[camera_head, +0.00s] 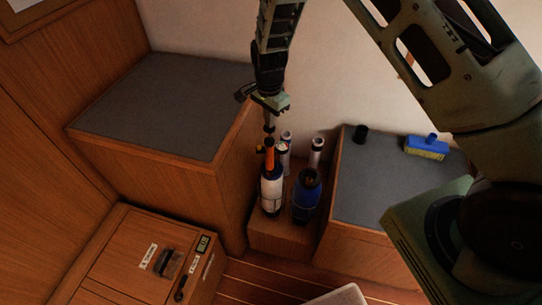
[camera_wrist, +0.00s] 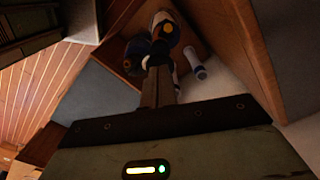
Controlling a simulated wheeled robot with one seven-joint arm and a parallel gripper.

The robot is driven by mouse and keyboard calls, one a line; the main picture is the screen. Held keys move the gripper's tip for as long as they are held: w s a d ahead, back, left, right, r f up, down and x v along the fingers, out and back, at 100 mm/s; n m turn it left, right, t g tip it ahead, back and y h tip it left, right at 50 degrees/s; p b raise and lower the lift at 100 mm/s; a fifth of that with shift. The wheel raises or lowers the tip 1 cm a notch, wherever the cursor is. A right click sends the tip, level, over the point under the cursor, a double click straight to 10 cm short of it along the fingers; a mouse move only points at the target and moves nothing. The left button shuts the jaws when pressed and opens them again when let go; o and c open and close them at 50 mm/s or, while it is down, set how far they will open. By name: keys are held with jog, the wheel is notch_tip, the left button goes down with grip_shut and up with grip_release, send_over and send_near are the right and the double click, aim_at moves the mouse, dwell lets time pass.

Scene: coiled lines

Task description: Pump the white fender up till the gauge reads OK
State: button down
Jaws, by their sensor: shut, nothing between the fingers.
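The white fender (camera_head: 271,195), with dark blue ends, stands upright in the low wooden niche between two benches. An orange upright piece (camera_head: 269,155) rises at its top, with a small yellow part at its left. A small round pale face (camera_head: 282,147) shows beside it, too small to read. My gripper (camera_head: 269,130) is shut and empty, pointing down just above the orange piece; I cannot tell whether they touch. In the wrist view, the shut fingers (camera_wrist: 157,62) partly hide the things below, and the white fender (camera_wrist: 163,18) shows beyond them.
A dark blue fender (camera_head: 307,195) stands close right of the white one. Two white tubes (camera_head: 317,150) stand behind. A labelled wooden locker (camera_head: 125,255) stands front left.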

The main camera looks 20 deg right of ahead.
jog(key=shift+f+b, duration=1)
jog(key=shift+f, duration=0.85)
jog(key=shift+r+p, duration=2.45)
jog(key=shift+r, duration=0.8)
notch_tip(320, 180, up, 5)
jog(key=p, duration=0.3)
jog(key=shift+p, duration=0.35)
